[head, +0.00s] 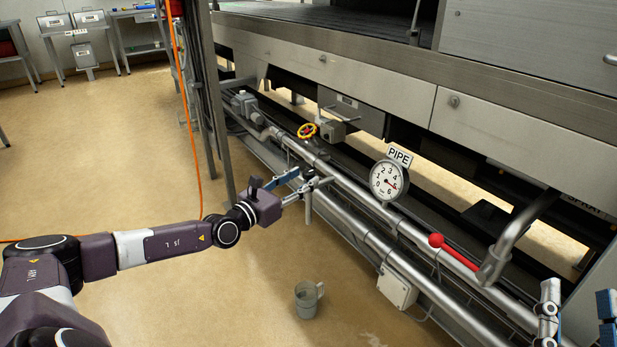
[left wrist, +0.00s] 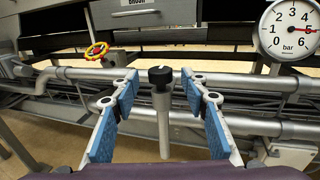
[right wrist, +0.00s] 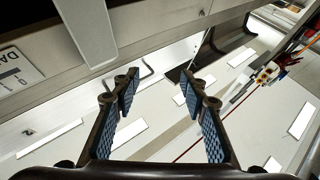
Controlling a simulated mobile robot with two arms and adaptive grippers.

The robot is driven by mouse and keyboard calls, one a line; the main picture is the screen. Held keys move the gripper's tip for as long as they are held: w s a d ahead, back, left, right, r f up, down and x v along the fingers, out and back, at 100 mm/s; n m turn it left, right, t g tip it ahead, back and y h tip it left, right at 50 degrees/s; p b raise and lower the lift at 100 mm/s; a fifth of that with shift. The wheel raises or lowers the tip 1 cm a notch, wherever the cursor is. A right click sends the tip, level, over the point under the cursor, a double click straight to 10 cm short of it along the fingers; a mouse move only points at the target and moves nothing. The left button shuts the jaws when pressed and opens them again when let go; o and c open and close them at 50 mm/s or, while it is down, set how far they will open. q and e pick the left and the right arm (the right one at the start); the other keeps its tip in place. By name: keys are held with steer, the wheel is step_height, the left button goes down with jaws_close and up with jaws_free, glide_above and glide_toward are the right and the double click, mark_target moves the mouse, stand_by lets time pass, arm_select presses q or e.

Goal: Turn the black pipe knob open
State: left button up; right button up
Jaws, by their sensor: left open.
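The black pipe knob (left wrist: 160,76) sits on top of a short grey vertical pipe (left wrist: 163,122) in the middle of the left wrist view. My left gripper (left wrist: 159,82) is open, with one blue-padded finger on each side of the knob and visible gaps between. In the head view my left gripper (head: 306,179) is at the pipes, left of the gauge, and the knob is hard to make out between its fingers. My right gripper (head: 577,312) is at the bottom right of the head view; the right wrist view shows its fingers (right wrist: 158,78) open and empty.
A round gauge (head: 389,181) marked PIPE stands right of the knob. A red-ended lever (head: 436,240) and a yellow handwheel (head: 307,131) are along the same pipes. A metal mug (head: 307,299) is on the floor. The floor at left is mostly clear.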

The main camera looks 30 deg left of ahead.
mark_target(305, 177)
arm_select(q)
steer(key=shift+w+d, duration=0.15)
steer(key=shift+w, duration=0.65)
steer(key=shift+w+d, duration=0.1)
steer(key=shift+w, duration=0.7)
arm_select(e)
steer(key=shift+s+r+t, duration=0.45)
steer(key=shift+r, duration=0.25)
steer(key=shift+s+r+t, duration=0.45)
steer(key=shift+r, duration=0.25)
